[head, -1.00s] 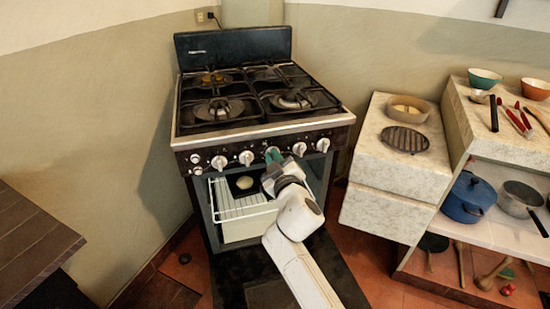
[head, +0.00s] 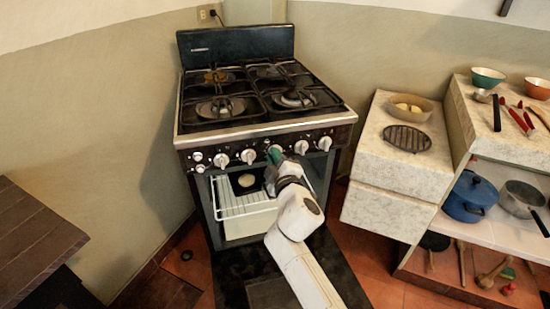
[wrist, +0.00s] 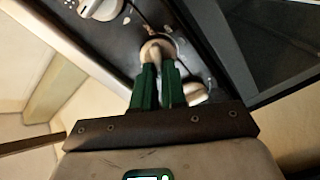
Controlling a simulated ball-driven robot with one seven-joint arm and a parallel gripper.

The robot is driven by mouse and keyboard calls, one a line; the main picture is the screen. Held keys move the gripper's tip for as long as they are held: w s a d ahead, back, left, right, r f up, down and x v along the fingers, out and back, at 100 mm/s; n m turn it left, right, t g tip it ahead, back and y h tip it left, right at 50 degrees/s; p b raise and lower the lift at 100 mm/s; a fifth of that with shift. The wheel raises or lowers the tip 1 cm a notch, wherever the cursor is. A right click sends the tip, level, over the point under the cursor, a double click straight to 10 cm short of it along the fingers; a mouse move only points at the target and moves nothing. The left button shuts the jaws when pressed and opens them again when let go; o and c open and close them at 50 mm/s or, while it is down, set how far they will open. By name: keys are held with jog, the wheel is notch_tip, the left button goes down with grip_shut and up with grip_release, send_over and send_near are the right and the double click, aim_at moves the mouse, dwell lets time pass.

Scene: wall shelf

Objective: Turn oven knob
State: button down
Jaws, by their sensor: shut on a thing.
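The oven (head: 265,133) is a black and steel stove with a row of white knobs along its front panel. My gripper (head: 274,153) is at the middle knob, which it mostly hides in the head view. In the wrist view my gripper's green fingers (wrist: 158,72) are shut on this oven knob (wrist: 155,48), with the pale knob between and just beyond their tips. Another knob (wrist: 101,7) shows at the top left of the wrist view.
The oven door (head: 262,292) hangs open below my arm, showing a wire rack (head: 240,211) inside. A stone-topped counter (head: 382,158) with a bowl (head: 411,107) stands at the right. A dark wooden table (head: 30,240) is at the lower left.

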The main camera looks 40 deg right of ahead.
jog(key=c, duration=1.2)
grip_release()
jog(key=v, duration=1)
jog(key=shift+s+a+b, duration=0.25)
jog(key=shift+s+b, duration=0.05)
jog(key=shift+s, duration=0.05)
jog(key=shift+c, duration=0.4)
grip_shut()
